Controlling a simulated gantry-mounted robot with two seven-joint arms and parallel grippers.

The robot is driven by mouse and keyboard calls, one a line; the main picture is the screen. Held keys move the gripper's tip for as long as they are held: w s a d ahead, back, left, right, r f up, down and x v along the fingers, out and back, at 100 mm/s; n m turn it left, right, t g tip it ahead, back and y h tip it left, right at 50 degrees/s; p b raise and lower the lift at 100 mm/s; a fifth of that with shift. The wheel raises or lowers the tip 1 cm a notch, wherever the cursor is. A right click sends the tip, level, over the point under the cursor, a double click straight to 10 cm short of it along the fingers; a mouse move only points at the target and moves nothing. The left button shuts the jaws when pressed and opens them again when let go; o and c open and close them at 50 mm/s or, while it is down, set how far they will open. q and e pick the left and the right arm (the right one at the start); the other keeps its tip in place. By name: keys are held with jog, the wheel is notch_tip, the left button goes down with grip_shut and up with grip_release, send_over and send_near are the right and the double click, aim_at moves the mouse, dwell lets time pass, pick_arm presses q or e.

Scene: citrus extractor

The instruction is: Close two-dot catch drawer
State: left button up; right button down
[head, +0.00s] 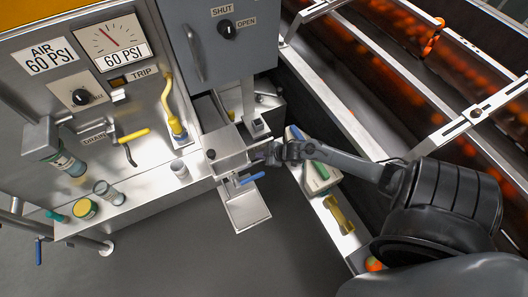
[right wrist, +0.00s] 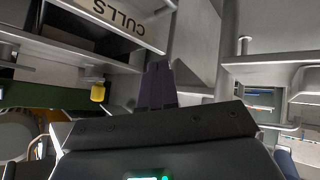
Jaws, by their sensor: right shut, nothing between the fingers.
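A metal catch drawer (head: 228,143) sticks out below the grey cabinet at the centre of the head view. Its open top shows. I cannot make out a two-dot mark on it. My right gripper (head: 271,153) is at the right side of the drawer's front end, close to it; I cannot tell if they touch. In the right wrist view the dark fingers (right wrist: 157,85) are together with nothing between them. A metal panel labelled CULLS (right wrist: 125,18) shows above them. My left gripper is not in view.
A lower metal tray (head: 247,210) and a blue-handled valve (head: 251,178) sit below the drawer. A yellow-handled lever (head: 173,122) stands to the left. A shelf with a yellow dumbbell-shaped item (head: 339,215) is at right. Open floor (head: 200,255) lies in front.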

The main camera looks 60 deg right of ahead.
notch_tip(320, 180, down, 4)
jog(key=w+a+m+t+h+b, duration=0.15)
jog(key=m+t+b, duration=0.3)
jog(key=m, duration=0.85)
jog(key=m+t+h+b, duration=0.1)
jog(key=m+h+b, duration=0.4)
jog(key=m+h, duration=0.85)
send_near(261, 145)
jog(key=w+d+m+y+b, duration=0.1)
jog(key=b, duration=0.1)
jog(key=w+d+r+m+y+b, duration=0.1)
jog(key=b, duration=0.1)
jog(key=w+d+r+m+y+b, duration=0.1)
jog(key=d+m+y+b, duration=0.1)
jog(key=shift+w+d, duration=0.1)
jog(key=shift+b+x, duration=0.4)
jog(key=shift+x, duration=0.35)
